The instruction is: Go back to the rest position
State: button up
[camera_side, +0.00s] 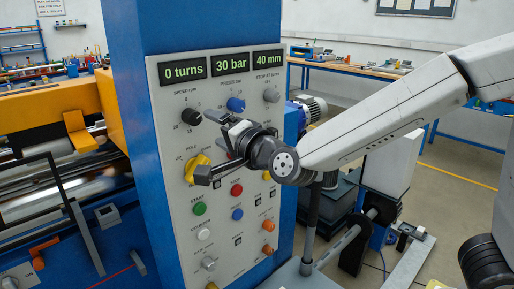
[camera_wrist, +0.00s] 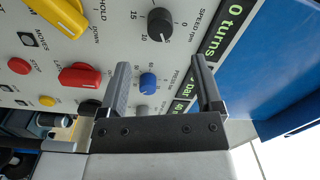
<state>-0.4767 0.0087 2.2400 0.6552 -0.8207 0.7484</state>
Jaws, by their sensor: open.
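My gripper (camera_side: 210,146) is in front of the control panel (camera_side: 178,238) in the side view, its two fingers apart and nothing between them. In the wrist view, my gripper (camera_wrist: 160,66) points at the panel face, with the blue pressure knob (camera_wrist: 148,84) seen beyond the gap. I cannot tell the exact distance to the panel, but no finger visibly holds a knob. The black speed knob (camera_side: 191,116) and the yellow selector (camera_side: 193,167) show beside the gripper. The displays read 0 turns (camera_side: 183,70), 30 bar (camera_side: 230,63) and 40 mm (camera_side: 268,59).
A red handle (camera_wrist: 80,76) and the yellow selector (camera_wrist: 62,14) stick out near the fingers. Green (camera_side: 200,209), red and blue buttons sit lower on the panel. The winder's orange frame (camera_side: 50,105) is at left. Open floor (camera_side: 450,185) lies at right.

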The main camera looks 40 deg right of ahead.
dwell(0.3)
jog(key=s+d+f+n+g+y, duration=0.1)
jog(key=s+d+f+n+g, duration=0.3)
jog(key=f, duration=0.4)
jog(key=s+d+f+n+g, duration=0.1)
jog(key=d+f+n+g, duration=0.3)
jog(key=f, duration=0.4)
jog(key=s+d+f+n+g, duration=0.3)
jog(key=s+f, duration=0.1)
jog(key=s, duration=0.2)
jog(key=s+d+f+n+g+h, duration=0.1)
jog(key=s+d+f+n+g, duration=0.2)
jog(key=s+f+g, duration=0.1)
jog(key=s+f, duration=0.1)
jog(key=s, duration=0.1)
jog(key=shift+s+d+f+g, duration=0.25)
jog(key=shift+s+d+g, duration=0.05)
jog(key=shift+s+d, duration=0.1)
jog(key=shift+w, duration=0.1)
